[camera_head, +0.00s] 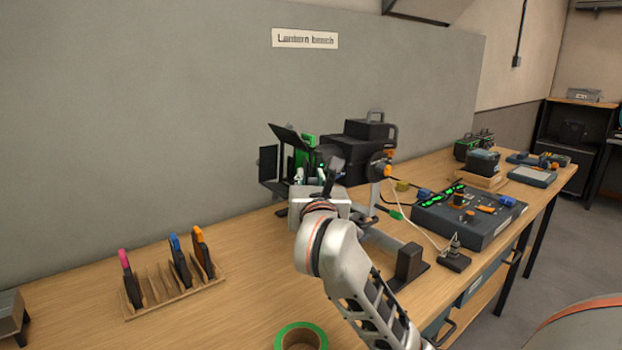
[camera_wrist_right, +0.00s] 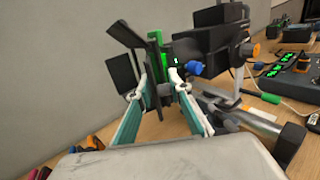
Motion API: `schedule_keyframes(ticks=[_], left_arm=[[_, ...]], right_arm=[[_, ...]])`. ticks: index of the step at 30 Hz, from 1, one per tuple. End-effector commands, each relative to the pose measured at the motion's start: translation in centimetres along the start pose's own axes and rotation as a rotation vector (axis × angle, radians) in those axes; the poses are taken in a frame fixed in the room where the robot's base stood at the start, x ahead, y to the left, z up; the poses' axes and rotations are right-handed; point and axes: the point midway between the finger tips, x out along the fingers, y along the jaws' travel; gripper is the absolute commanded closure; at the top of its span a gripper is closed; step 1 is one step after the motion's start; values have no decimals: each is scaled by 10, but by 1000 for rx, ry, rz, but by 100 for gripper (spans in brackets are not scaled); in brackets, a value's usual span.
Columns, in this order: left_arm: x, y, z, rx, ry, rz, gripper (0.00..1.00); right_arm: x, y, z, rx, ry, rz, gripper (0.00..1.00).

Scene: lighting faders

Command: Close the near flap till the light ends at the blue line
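The black lantern (camera_head: 350,150) stands on the bench against the grey wall, its dark flaps opening to the left. A tilted upper flap (camera_head: 291,138) and a side flap (camera_head: 268,162) show; they also show in the right wrist view, the upper flap (camera_wrist_right: 130,35) above the side flap (camera_wrist_right: 121,70). My right gripper (camera_head: 316,174) is at the lantern's front and partly hides the near flap. In the right wrist view, my gripper (camera_wrist_right: 153,88) has its fingers apart, with a dark flap part (camera_wrist_right: 158,94) between them. Contact is unclear. The blue line and the light's edge are not visible.
A wooden rack (camera_head: 175,290) with coloured-topped holders stands at front left. A green tape roll (camera_head: 301,337) lies at the bench's front. A fader console (camera_head: 470,213) with cables is right of the lantern. The bench between rack and lantern is clear.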

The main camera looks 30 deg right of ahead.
Motion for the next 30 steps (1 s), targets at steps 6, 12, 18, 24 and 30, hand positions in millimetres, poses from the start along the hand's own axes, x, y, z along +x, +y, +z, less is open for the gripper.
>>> schedule_keyframes(ticks=[6, 12, 18, 24, 30], left_arm=[[0, 0, 0, -1, 0, 0, 72], [-4, -2, -11, 0, 6, -2, 72], [-8, -4, -21, 0, 13, -3, 72], [-9, -4, -22, -1, 13, -3, 72], [-9, -3, -21, 0, 13, -3, 72]], right_arm=[[0, -2, 0, 0, 0, -5, 100], [0, 1, 3, 3, 2, -58, 100], [-1, 4, 2, -3, 1, -141, 100], [-1, 3, 0, -8, -1, -168, 100], [-1, 3, 0, -8, -2, -168, 100]])
